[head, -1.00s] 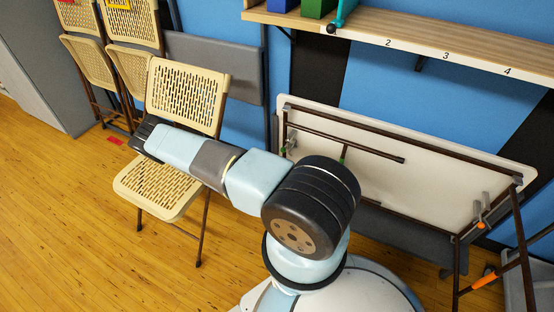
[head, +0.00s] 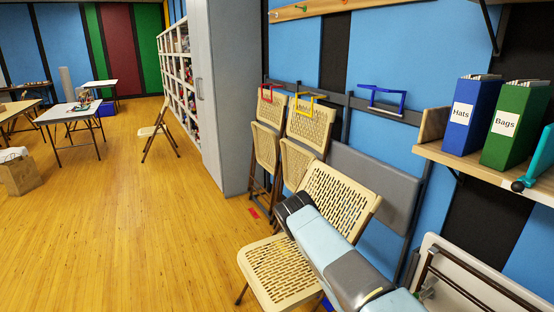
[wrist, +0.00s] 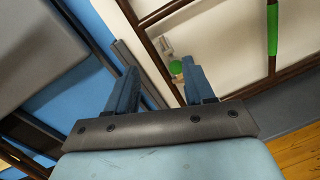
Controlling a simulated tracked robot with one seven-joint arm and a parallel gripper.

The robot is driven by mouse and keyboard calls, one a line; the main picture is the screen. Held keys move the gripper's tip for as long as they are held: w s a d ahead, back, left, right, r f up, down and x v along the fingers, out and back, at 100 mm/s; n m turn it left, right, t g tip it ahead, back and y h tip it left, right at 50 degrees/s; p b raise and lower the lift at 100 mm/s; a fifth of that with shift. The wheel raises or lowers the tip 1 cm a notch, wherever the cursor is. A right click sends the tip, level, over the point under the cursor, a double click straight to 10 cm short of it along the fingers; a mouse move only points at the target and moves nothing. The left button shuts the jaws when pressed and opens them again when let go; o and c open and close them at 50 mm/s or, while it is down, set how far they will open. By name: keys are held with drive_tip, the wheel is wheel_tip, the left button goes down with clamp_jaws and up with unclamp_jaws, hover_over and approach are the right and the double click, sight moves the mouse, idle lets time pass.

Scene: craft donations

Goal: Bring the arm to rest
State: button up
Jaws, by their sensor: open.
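My gripper (wrist: 157,88) shows in the wrist view with its two blue fingers apart and nothing between them. Beyond the fingers is the pale underside of a folded table (wrist: 215,40) with brown metal legs. In the head view my arm reaches in from the lower right, in front of a tan folding chair (head: 278,272). The gripper's fingers cannot be made out in the head view.
A shelf (head: 478,166) on the right wall holds a blue "Hats" binder (head: 470,120) and a green "Bags" binder (head: 512,128). Folded chairs (head: 310,125) hang on the wall. A grey cabinet (head: 232,95) stands behind.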

drive_tip(key=s+a+r+m+g+y, duration=0.1)
drive_tip(key=a+r+m+g+y, duration=0.3)
drive_tip(key=r, duration=0.8)
drive_tip(key=s+a+r+m+g+y, duration=0.1)
drive_tip(key=s+r+m+g, duration=0.15)
drive_tip(key=r+m, duration=0.6)
drive_tip(key=a+r+m+g+y, duration=0.2)
drive_tip(key=a+r+g, duration=0.1)
drive_tip(key=r, duration=1.1)
drive_tip(key=s+a+r+m+t+y, duration=0.1)
drive_tip(key=s+a+r+t+y, duration=0.2)
drive_tip(key=s+a+r, duration=0.2)
drive_tip(key=s+a+r+m+t+y, duration=0.1)
drive_tip(key=s+a+r+t+y, duration=0.2)
drive_tip(key=s+r, duration=0.6)
drive_tip(key=s+a+r+m+t+y, duration=0.2)
drive_tip(key=s+a+r, duration=0.5)
drive_tip(key=r, duration=0.4)
drive_tip(key=shift+s+r+t+y, duration=0.25)
drive_tip(key=shift+t+y, duration=0.2)
drive_tip(key=shift+y, duration=0.65)
